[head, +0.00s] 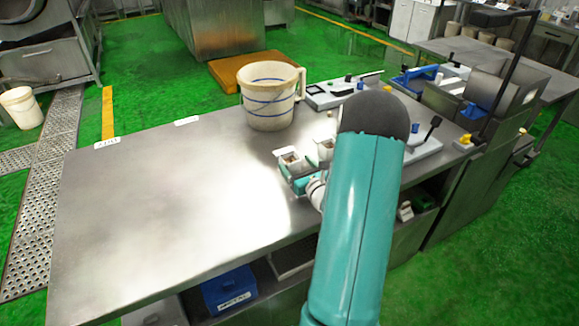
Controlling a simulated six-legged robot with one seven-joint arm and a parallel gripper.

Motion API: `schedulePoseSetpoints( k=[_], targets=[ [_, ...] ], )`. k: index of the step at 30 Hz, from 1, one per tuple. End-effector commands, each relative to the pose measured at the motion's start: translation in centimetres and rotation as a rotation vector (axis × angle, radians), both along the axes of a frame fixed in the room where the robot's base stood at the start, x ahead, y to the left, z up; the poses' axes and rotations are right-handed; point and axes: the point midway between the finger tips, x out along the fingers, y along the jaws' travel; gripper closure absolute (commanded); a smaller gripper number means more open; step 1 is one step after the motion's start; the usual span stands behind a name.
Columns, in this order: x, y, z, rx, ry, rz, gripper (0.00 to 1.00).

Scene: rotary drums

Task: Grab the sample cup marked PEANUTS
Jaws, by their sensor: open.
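Two small pale, square-topped cups stand close together on the steel table (150,210), just left of my teal arm. The left cup (291,158) has brownish contents, and the right cup (325,149) is partly hidden by my arm. They sit in or beside a teal holder (302,185). No marking on either cup can be read, so I cannot tell which one is PEANUTS. My arm reaches up over the table's right part and bends at a dark elbow. A pale rounded part, probably of my arm, shows beside the teal holder. My gripper's fingers are hidden behind the arm.
A white bucket (270,105) with blue bands stands behind the cups. A grey device (335,92) and a white scale-like device (424,140) stand farther right. The table's left half is clear. A blue bin (230,290) is on the shelf below.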

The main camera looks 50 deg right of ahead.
Motion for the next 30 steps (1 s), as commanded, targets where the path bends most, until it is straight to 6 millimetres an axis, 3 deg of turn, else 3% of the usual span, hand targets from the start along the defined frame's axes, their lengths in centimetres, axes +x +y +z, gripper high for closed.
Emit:
schedulePoseSetpoints(
  k=[9,17,24,30],
  targets=[
    [4.4,-1.0,0.3,0.000,0.000,0.004,0.22],
    [4.8,-1.2,0.3,0.000,0.000,0.003,0.22],
    [4.8,-1.2,0.3,0.000,0.000,0.003,0.61],
    [4.8,-1.2,0.4,-0.001,-0.001,0.003,0.61]
  ],
)
